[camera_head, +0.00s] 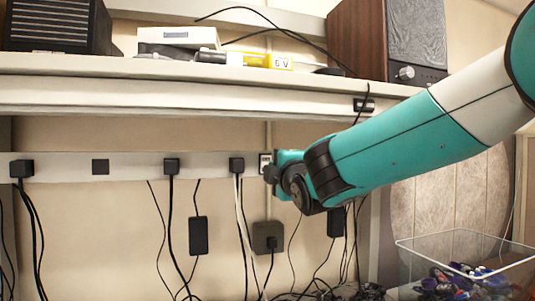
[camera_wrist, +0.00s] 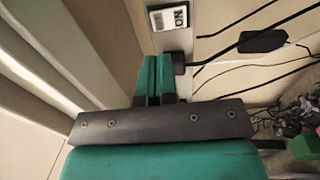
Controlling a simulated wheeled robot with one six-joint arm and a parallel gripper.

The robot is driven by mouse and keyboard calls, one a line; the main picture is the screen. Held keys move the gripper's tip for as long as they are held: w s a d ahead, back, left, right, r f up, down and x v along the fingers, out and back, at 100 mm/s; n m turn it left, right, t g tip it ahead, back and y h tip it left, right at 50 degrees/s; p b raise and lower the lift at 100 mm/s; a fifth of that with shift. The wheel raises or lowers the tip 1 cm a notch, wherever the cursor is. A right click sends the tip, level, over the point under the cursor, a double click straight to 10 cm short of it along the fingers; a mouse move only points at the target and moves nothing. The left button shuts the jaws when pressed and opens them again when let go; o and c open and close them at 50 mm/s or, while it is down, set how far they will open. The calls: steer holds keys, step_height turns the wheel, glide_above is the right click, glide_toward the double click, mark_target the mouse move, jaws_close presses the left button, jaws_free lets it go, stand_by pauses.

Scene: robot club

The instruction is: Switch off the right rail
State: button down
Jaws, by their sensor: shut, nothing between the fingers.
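A pale power rail (camera_head: 130,167) with black plugs and sockets runs along the wall; my arm hides its right part. A small white-framed switch or display (camera_head: 265,158) sits on the rail just left of my gripper (camera_head: 282,166). In the wrist view this switch (camera_wrist: 170,18) has a dark face with white letters that look like "ON" upside down. My gripper (camera_wrist: 160,78) is shut and empty, its green fingers pointing along the rail towards the switch, with a gap in the picture between them. I cannot tell how far the fingertips are from the rail surface.
A shelf (camera_head: 200,95) overhangs the rail, carrying a speaker (camera_head: 385,40) and other devices. Black cables and adapters (camera_head: 198,235) hang below. A clear bin (camera_head: 470,250) with small parts stands at lower right. A black plug (camera_wrist: 179,63) is close beside the fingertips in the wrist view.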

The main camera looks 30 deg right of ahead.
mark_target(264, 159)
steer(key=p+x, duration=0.3)
steer(key=x, duration=0.3)
steer(key=shift+w+r, duration=0.2)
steer(key=shift+w+d+f+p, duration=0.1)
steer(key=shift+w+d+p, duration=0.1)
steer(key=shift+w+p, duration=0.3)
steer(key=shift+w, duration=0.1)
steer(key=shift+a, duration=0.1)
